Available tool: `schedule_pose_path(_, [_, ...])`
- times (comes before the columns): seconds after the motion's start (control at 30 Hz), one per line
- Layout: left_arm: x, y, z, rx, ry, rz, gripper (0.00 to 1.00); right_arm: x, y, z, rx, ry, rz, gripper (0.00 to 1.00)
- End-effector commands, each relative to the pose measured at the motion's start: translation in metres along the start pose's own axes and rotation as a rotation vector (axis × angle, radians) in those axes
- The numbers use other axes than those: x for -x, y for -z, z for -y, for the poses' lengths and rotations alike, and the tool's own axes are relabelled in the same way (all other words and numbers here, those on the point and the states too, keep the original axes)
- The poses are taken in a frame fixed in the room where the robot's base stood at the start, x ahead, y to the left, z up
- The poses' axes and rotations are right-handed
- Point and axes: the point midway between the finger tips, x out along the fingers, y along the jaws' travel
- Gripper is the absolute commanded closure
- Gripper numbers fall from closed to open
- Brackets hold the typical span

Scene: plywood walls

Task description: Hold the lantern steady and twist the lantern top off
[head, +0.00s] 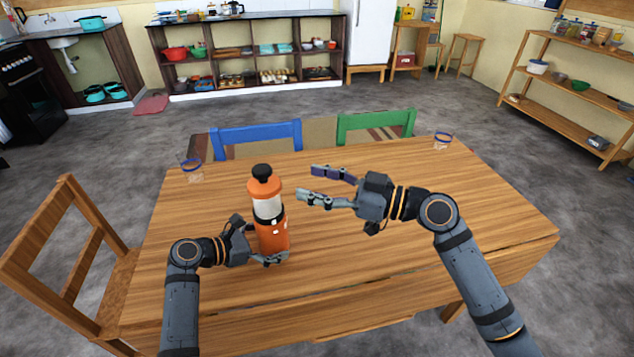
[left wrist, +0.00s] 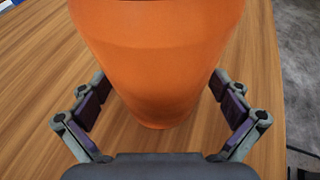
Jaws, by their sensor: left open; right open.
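The orange lantern (head: 272,236) stands upright on the wooden table, with a clear band in its upper part and an orange top with a black knob (head: 263,181). My left gripper (head: 262,244) is open low around the lantern body. In the left wrist view the lantern body (left wrist: 165,60) sits between the open fingers (left wrist: 165,108), with gaps visible on both sides. My right gripper (head: 325,184) is open and empty, to the right of the lantern's upper part, with its fingers pointing left toward it. The lantern's far side is hidden.
The table (head: 400,230) is mostly clear. Two small blue-rimmed glasses stand near its far corners, one at the left (head: 192,172) and one at the right (head: 442,142). A blue chair (head: 257,134), a green chair (head: 376,122) and a wooden chair (head: 85,260) stand around it.

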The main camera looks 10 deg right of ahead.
Motion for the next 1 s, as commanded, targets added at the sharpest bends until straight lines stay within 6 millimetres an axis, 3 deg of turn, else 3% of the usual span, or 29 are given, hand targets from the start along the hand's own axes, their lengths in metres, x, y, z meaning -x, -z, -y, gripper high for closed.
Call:
schedule_pose_path(0.17, [0.009, 0.001, -0.001, 0.000, -0.002, -0.001, 0.00, 0.000, 0.000, 0.000, 0.000, 0.000, 0.000, 0.40])
schedule_pose_path(0.6, [0.105, 0.002, -0.001, -0.002, -0.001, -0.005, 0.00, 0.000, 0.000, 0.000, 0.000, 0.000, 0.000, 0.40])
schedule_pose_path(0.77, [0.119, 0.001, 0.000, 0.000, 0.000, -0.002, 0.00, 0.000, 0.000, 0.000, 0.000, 0.000, 0.000, 0.40])
schedule_pose_path(1.0, [0.120, 0.000, 0.000, 0.000, 0.000, 0.000, 0.00, 0.000, 0.000, 0.000, 0.000, 0.000, 0.000, 0.40])
